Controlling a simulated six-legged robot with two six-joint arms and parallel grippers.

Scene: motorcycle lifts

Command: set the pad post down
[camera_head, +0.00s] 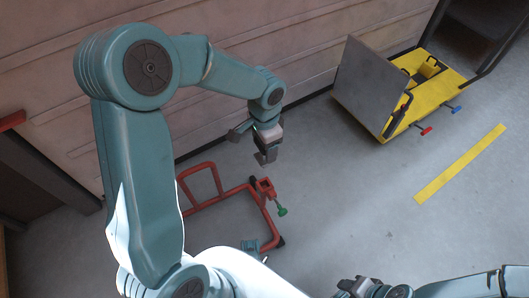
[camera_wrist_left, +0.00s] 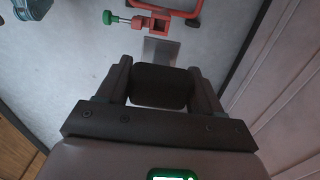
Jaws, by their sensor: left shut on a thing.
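My left gripper (camera_head: 266,148) hangs in the air in front of the panelled wall, above and behind the red floor stand in the head view. In the left wrist view its two fingers (camera_wrist_left: 160,90) are shut on a dark block, which I take to be the pad post (camera_wrist_left: 158,84). A flat grey plate (camera_wrist_left: 161,51) shows just beyond the block; whether it belongs to the post is unclear. The post's lower end is hidden. My right gripper (camera_head: 358,287) is at the bottom edge of the head view, and its jaws are too unclear to read.
The red tubular stand (camera_head: 229,194) has a small clamp (camera_head: 265,188) and a green knob (camera_head: 282,210). A yellow lift (camera_head: 433,78) with an upright grey plate (camera_head: 372,88) stands at the back right. A yellow strip (camera_head: 461,164) marks the floor; the middle floor is clear.

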